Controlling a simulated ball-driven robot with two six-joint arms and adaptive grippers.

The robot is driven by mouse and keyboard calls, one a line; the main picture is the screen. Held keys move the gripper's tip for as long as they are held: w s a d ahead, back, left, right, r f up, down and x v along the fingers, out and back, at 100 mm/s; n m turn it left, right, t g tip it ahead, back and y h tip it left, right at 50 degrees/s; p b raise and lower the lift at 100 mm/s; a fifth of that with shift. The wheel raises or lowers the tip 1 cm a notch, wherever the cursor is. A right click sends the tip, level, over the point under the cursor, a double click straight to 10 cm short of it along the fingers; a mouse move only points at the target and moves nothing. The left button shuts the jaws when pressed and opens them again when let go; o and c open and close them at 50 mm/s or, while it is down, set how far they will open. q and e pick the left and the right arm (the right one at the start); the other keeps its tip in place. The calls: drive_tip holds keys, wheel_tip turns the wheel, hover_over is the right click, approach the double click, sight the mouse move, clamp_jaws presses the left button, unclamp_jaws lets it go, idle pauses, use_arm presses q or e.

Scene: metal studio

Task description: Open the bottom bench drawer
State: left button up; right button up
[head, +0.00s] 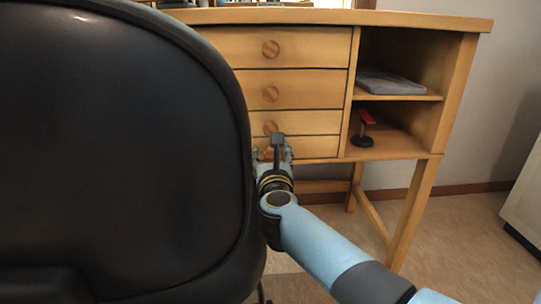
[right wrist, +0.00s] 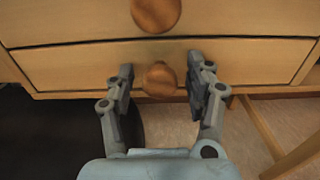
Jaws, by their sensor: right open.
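The wooden bench has a stack of drawers with round wooden knobs. The bottom drawer (head: 318,147) is the lowest and looks shut, its front about flush with the one above. My right gripper (head: 272,150) is in front of it and hides most of its knob in the head view. In the right wrist view the bottom drawer (right wrist: 250,70) shows its round knob (right wrist: 160,80) between the two fingers of my right gripper (right wrist: 160,82). The fingers are open, one on each side of the knob, with gaps visible. My left gripper is not in view.
A black chair back (head: 120,150) fills the left of the head view, close beside my right gripper. Right of the drawers are open shelves with a grey folded item (head: 390,82) and a red and black object (head: 364,130). A bench leg (head: 412,215) stands at the right.

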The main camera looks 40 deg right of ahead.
clamp_jaws()
drive_tip(key=shift+s, duration=0.1)
idle(0.4)
